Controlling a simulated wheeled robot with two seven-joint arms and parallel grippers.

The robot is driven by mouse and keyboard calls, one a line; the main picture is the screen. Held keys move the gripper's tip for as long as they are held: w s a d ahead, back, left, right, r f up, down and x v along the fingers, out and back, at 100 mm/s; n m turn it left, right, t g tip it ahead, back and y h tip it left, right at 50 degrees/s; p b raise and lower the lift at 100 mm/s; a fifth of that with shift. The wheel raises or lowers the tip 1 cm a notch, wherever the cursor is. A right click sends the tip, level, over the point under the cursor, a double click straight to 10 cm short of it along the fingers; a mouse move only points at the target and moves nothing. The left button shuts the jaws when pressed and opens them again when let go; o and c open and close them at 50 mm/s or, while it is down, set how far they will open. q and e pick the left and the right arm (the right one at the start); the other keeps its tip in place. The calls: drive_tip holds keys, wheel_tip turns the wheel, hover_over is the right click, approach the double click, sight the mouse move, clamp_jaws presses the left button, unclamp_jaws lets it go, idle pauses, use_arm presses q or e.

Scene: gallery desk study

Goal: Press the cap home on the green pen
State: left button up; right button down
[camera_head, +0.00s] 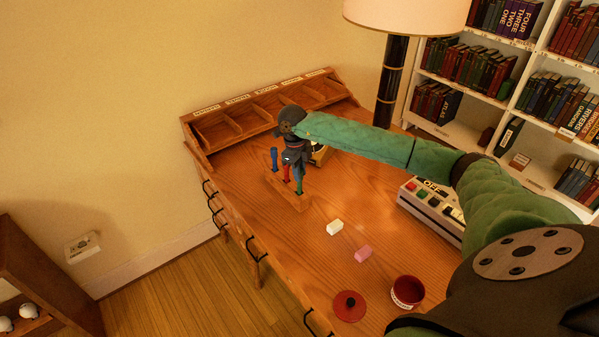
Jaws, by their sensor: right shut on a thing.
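The green pen (299,187) stands upright in a small wooden pen block (288,197) on the desk, at the right end of a row with a red pen (286,172) and a blue pen (274,158). My right gripper (298,163) points down directly over the green pen and is shut around its top, at the cap. The jaws hide most of the cap, so I cannot see whether there is a gap between cap and pen. My left gripper is not in view.
A red pot (407,291) and a round red lid (349,305) are at the front. A button box (432,206) is at right, a lamp (392,80) behind, and labelled compartments (215,132) along the back.

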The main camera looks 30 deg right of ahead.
drive_tip(key=c, duration=0.7)
unclamp_jaws()
drive_tip(key=shift+r, duration=0.1)
drive_tip(key=shift+r+p, duration=0.85)
drive_tip(key=shift+r, duration=2.55)
clamp_jaws()
